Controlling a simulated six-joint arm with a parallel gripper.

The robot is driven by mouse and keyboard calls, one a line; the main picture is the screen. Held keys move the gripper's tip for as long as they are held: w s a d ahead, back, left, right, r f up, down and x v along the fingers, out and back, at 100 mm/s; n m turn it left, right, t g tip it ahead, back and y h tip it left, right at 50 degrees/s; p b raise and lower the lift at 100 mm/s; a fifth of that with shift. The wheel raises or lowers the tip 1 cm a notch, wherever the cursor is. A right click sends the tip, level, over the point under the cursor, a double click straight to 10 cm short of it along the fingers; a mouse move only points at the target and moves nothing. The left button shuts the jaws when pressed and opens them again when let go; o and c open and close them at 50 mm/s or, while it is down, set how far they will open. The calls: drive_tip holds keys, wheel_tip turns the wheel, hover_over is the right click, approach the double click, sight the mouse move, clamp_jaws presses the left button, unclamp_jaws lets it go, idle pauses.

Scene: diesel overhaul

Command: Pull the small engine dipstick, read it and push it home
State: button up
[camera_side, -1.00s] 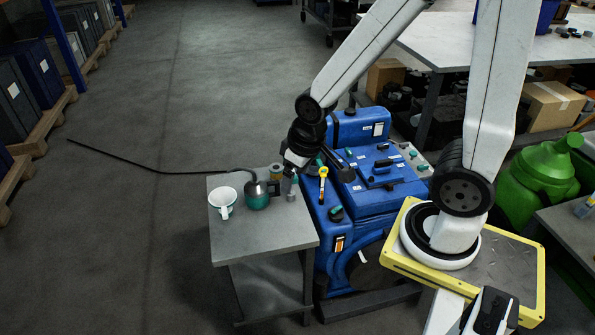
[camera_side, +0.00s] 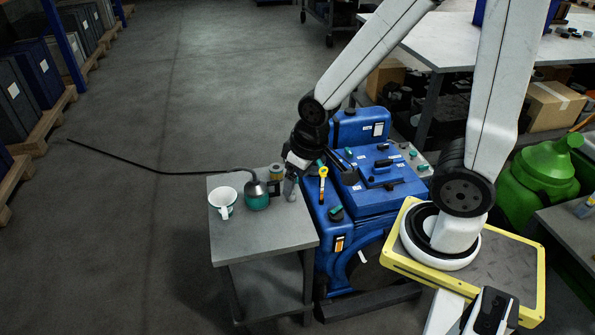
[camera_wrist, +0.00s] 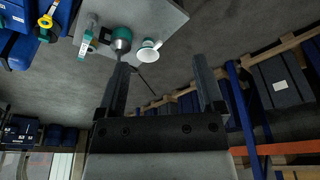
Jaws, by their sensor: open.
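The blue engine (camera_side: 347,210) stands beside a small grey table. The dipstick's yellow ring handle (camera_side: 323,172) stands up at the engine's near left, its stem down toward the blue body. The ring also shows at the upper left of the wrist view (camera_wrist: 45,21). My gripper (camera_wrist: 161,62) is open, with nothing between its two dark fingers. It is apart from the dipstick, which lies well to the left of the fingers in the wrist view. In the side view my wrist hangs just left of the dipstick, and the fingers are hard to make out.
A green container (camera_side: 545,180) stands at the right. The floor at left is clear.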

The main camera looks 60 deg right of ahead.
drive_tip(key=shift+w+d, duration=0.1)
drive_tip(key=m+g, duration=0.3)
drive_tip(key=m, duration=0.6)
hover_over(324, 167)
wheel_tip(324, 167, down, 18)
drive_tip(key=shift+w+d+r, duration=0.1)
drive_tip(key=shift+r, duration=0.15)
drive_tip(key=shift+f, duration=3.9)
